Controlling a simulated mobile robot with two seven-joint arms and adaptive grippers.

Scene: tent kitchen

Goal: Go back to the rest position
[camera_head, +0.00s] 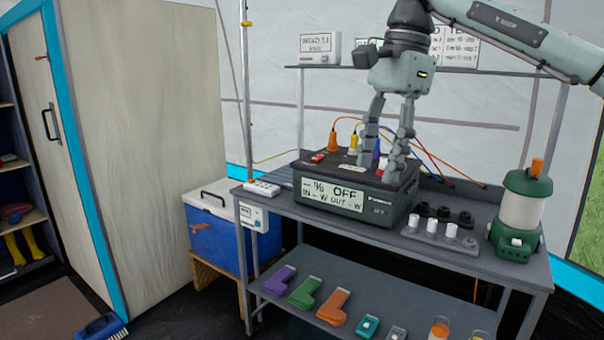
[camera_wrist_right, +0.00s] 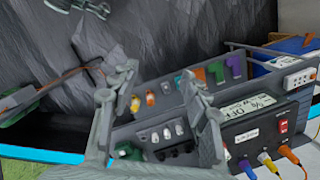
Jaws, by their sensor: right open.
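My right gripper (camera_head: 378,168) is open and empty. Its arm comes in from the upper right, and its fingers point down at the dark power station (camera_head: 385,212) on the table. In the head view the fingers overlap the station's top; I cannot tell whether they touch it. In the right wrist view the spread fingers stand at the left and middle, with the power station (camera_wrist_right: 265,130) right of them. The station's display reads OFF, and a red switch (camera_head: 318,157) shows on its top. My left gripper is not in view.
The metal table (camera_head: 300,212) also holds a green lantern (camera_head: 522,205) and a rack with white cylinders (camera_head: 432,226). Coloured cables run behind the station. A lower shelf (camera_head: 385,290) holds several small items. A blue cooler (camera_head: 215,235) and a tall cabinet (camera_head: 140,130) stand at left.

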